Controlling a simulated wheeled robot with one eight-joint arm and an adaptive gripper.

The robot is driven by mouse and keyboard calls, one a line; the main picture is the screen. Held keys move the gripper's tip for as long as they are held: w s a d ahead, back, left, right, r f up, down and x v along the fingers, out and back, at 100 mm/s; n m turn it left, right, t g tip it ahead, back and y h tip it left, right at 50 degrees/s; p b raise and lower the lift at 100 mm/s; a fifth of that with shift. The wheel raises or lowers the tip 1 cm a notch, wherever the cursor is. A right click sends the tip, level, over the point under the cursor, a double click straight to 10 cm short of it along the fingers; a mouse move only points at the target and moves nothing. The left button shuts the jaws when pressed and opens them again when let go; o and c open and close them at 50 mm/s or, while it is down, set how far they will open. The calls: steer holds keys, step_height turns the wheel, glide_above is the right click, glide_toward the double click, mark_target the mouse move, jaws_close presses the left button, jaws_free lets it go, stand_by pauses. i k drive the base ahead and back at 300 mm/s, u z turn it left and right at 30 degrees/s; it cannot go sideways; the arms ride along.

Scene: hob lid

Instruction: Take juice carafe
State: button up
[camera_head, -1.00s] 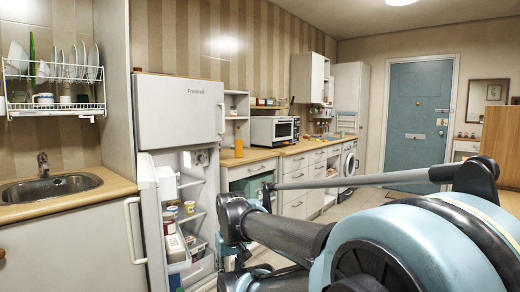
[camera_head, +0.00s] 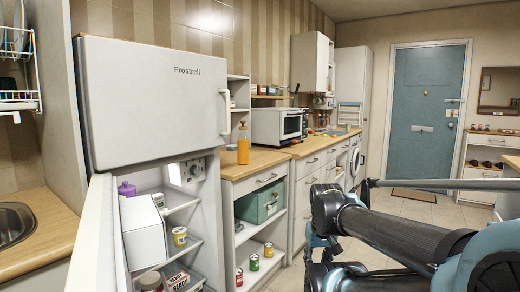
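The juice carafe (camera_head: 243,150) is a narrow upright vessel with orange contents. It stands on the wooden counter (camera_head: 238,170), just right of the fridge and left of the white oven. Nothing touches it. My dark arm reaches in from the lower right, below and to the right of the carafe. The end of my arm, with small teal and black parts, is low in front of the drawers and well apart from the carafe. My gripper's fingers cannot be made out there.
The fridge (camera_head: 150,95) has its lower door (camera_head: 92,240) open towards me, with several items on its shelves. A white oven (camera_head: 272,128) stands right of the carafe. A green box (camera_head: 258,206) and cans sit on open shelves below. The floor (camera_head: 408,210) is clear towards the blue door.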

mark_target(243, 142)
steer(key=i, duration=0.95)
steer(key=u, duration=0.05)
